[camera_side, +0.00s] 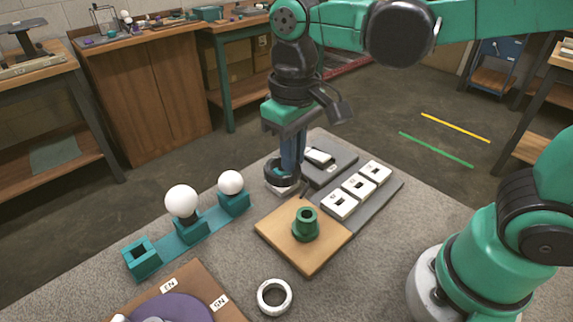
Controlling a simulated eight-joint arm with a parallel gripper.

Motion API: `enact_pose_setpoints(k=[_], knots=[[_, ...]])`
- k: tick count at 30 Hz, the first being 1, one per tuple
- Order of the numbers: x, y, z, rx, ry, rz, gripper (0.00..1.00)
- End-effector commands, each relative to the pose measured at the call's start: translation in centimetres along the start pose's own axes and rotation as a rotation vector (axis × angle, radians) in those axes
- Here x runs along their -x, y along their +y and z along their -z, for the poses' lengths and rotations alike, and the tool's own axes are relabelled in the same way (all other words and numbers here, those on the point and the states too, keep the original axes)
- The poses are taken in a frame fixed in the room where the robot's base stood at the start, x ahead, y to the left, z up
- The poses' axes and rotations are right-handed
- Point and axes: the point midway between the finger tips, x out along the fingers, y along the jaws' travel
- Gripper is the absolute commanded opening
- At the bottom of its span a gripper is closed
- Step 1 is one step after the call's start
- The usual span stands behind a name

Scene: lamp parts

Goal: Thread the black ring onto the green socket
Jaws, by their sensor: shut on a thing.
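The green socket (306,225) stands upright on a square wooden board (275,231) near the middle of the table. My gripper (290,172) points down behind and a little left of the board. It is shut on the black ring (281,178), which it holds at its fingertips, to the upper left of the socket in the picture and apart from it. The ring's height above the table is hard to tell. No part of the ring is around the socket.
A teal stand (183,238) with two white bulbs (182,201) is at left. White blocks with dark slots (359,187) sit on a grey tray right of the board. A white ring (274,297) lies in front. A brown board with a purple disc (170,307) is at front left.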

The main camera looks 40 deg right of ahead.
Motion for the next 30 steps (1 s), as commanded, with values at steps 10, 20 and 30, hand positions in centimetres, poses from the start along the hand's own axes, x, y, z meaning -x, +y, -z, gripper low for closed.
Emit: enact_pose_setpoints(k=[10, 20, 30], knots=[[-3.1, 2.6, -2.8, -0.105, 0.001, 0.000, 0.00], [-6.1, 2.6, -2.8, -0.103, 0.001, 0.000, 0.00], [-7.4, 2.6, -2.8, -0.103, 0.001, 0.000, 0.00]])
